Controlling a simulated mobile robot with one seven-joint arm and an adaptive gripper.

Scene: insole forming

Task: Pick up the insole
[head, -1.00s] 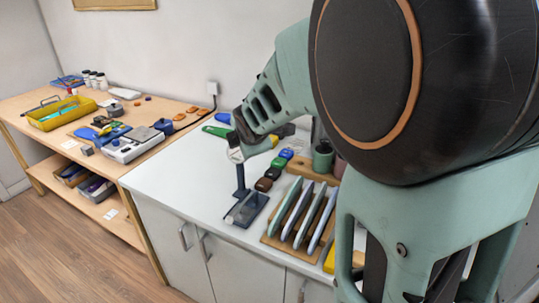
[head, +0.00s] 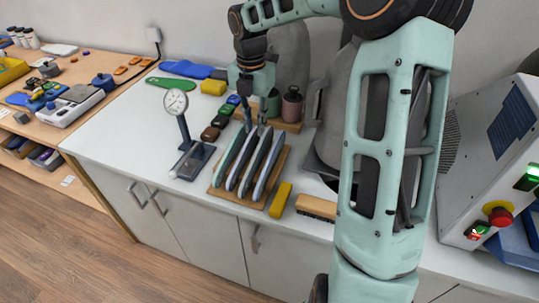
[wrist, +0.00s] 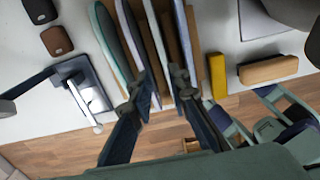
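Several thin insoles stand on edge side by side in a wooden rack (head: 275,187) on the white counter. The leftmost insole (head: 235,155) has a pale green side; the others (head: 268,165) look grey-blue and dark. My gripper (head: 257,125) points down at the far end of the rack, its two fingers apart. In the wrist view my gripper (wrist: 158,88) has its open fingers on either side of the middle insoles (wrist: 156,45). I cannot tell whether a finger touches one. A green insole (head: 168,83) and a blue insole (head: 187,69) lie flat at the back left.
A dial gauge (head: 175,102) on a stand is left of the rack. Small dark blocks (head: 211,134) lie between them. A yellow block (head: 280,200) and a brush (head: 316,207) lie at right. A grey machine (head: 500,150) stands far right.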

